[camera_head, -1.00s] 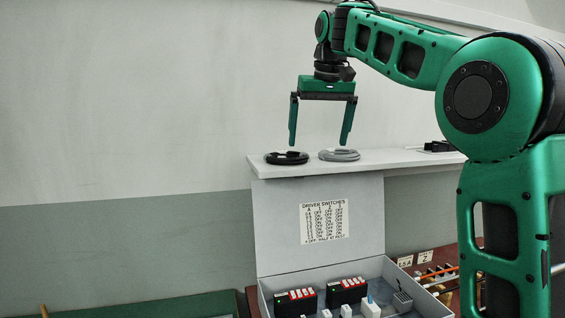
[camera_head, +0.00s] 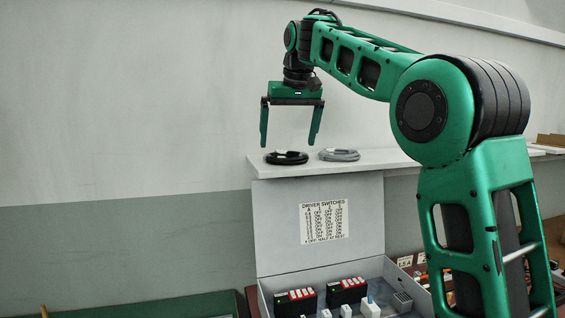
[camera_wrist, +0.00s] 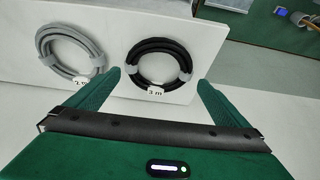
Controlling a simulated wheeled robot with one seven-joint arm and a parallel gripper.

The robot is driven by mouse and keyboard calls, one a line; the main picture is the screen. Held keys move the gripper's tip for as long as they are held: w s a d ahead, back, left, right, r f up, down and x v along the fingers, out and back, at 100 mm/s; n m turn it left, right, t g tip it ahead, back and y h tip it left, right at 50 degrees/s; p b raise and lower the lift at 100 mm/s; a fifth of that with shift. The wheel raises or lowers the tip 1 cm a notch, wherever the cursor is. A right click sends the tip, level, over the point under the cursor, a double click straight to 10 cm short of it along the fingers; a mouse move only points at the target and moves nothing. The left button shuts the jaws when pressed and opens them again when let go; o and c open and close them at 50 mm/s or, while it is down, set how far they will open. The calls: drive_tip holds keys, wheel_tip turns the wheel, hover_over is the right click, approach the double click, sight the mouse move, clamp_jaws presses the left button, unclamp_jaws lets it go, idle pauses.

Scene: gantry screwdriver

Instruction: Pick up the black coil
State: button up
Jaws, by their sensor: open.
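The black coil (camera_head: 286,158) lies flat near the left end of a white shelf (camera_head: 262,170). In the wrist view the black coil (camera_wrist: 134,60) has grey ties and a white tag reading "3 m". The grey coil (camera_head: 339,155) lies just right of it in the head view; in the wrist view it is on the left (camera_wrist: 42,48). My gripper (camera_head: 290,143) is open and empty, fingers pointing down, above the black coil in the head view. In the wrist view my gripper (camera_wrist: 155,82) has its fingers apart, with the black coil beyond and between them.
An open grey box (camera_head: 262,285) with a switch label on its lid stands below the shelf. It holds black and red driver modules (camera_head: 347,291). The wall is behind the shelf. The space left of the shelf is free.

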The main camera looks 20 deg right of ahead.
drive_tip(key=shift+x, duration=2.35)
drive_tip(key=shift+w+d+r, duration=0.1)
drive_tip(key=c, duration=0.9)
drive_tip(key=shift+r, duration=0.15)
drive_tip(key=shift+r, duration=1.95)
drive_tip(key=s+a+r, duration=0.4)
drive_tip(key=s+r, duration=0.3)
drive_tip(key=s, duration=0.3)
drive_tip(key=shift+s+a, duration=0.2)
drive_tip(key=shift+a, duration=0.1)
